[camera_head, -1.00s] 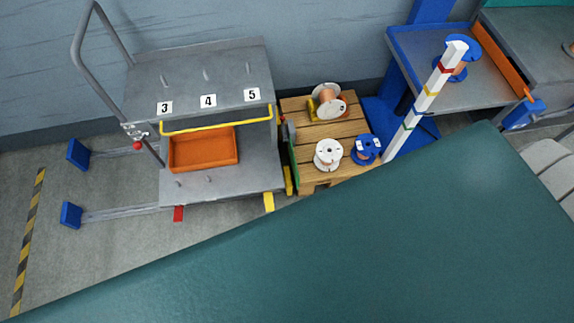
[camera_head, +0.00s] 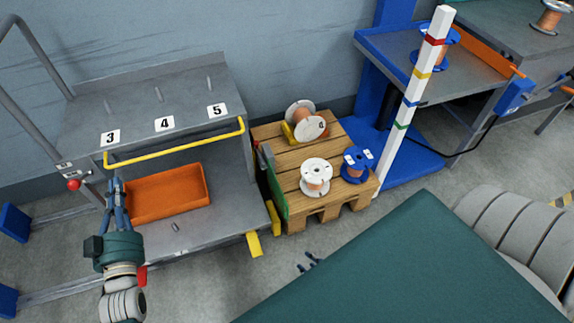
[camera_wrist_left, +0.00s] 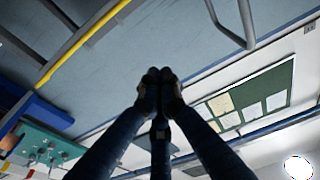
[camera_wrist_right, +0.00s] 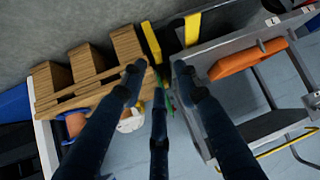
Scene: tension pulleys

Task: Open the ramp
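No part is plainly marked as the ramp. An upright green panel (camera_head: 278,195) with yellow parts stands between the grey cart (camera_head: 160,82) and the wooden pallet (camera_head: 328,205). In the right wrist view the green panel (camera_wrist_right: 170,102) shows thinly between the fingers. My left gripper (camera_head: 116,185) is in front of the cart's left side, near the orange bin. Its fingertips meet, empty, in the left wrist view (camera_wrist_left: 157,78). My right gripper (camera_head: 310,262) is low in front of the pallet, partly hidden by my teal body. Its fingers are spread and empty in the right wrist view (camera_wrist_right: 157,72).
The cart has a yellow bar (camera_head: 175,145) and an orange bin (camera_head: 165,193). The pallet carries a white spool (camera_head: 316,176), a blue spool (camera_head: 356,164) and a copper spool (camera_head: 304,120). A striped white post (camera_head: 414,90) stands right of it. Floor in front is clear.

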